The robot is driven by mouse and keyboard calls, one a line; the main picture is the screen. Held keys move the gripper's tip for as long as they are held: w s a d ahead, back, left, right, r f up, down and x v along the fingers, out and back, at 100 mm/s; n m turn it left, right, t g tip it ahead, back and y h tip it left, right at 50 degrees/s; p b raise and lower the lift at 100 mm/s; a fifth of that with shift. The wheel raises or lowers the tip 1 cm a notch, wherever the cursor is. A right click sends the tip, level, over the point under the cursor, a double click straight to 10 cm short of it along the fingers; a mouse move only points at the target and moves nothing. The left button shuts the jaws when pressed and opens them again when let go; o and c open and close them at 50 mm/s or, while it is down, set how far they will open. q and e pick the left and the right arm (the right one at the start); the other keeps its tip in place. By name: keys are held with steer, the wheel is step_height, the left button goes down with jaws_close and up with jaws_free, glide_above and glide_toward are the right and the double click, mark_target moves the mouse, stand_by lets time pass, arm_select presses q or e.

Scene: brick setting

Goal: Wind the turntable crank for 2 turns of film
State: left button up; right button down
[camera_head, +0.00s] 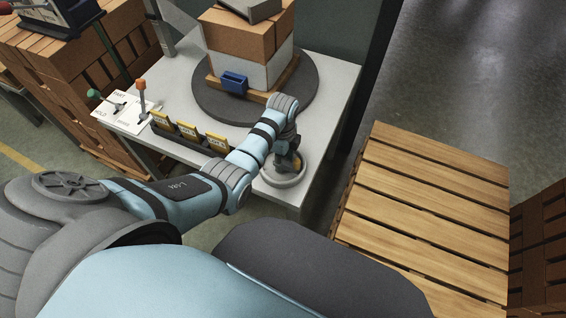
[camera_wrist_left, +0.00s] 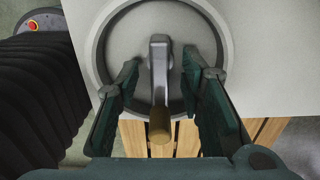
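The turntable (camera_head: 212,105) is a dark round disc on a light grey table, carrying a small pallet with stacked brown boxes (camera_head: 240,40); their lower part (camera_head: 265,75) is pale grey. The crank is a round grey base (camera_head: 284,180) at the table's front corner, mostly hidden under my left gripper (camera_head: 290,158). In the left wrist view the crank arm (camera_wrist_left: 159,75) runs from the hub toward the camera and ends in a tan knob (camera_wrist_left: 160,128). My left gripper's dark green fingers (camera_wrist_left: 160,92) stand apart on both sides of the crank arm, with gaps. My right gripper is not in view.
A blue block (camera_head: 234,82) sits at the pallet's front. Several yellow cards (camera_head: 188,130) stand in a row on the table's left, beside a white panel (camera_head: 122,112) with green and orange levers. A wooden pallet (camera_head: 430,200) is at right; the floor behind it is clear.

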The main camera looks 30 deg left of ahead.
arm_select(q)
steer(key=shift+f, duration=0.3)
steer(key=shift+r, duration=0.1)
jaws_close()
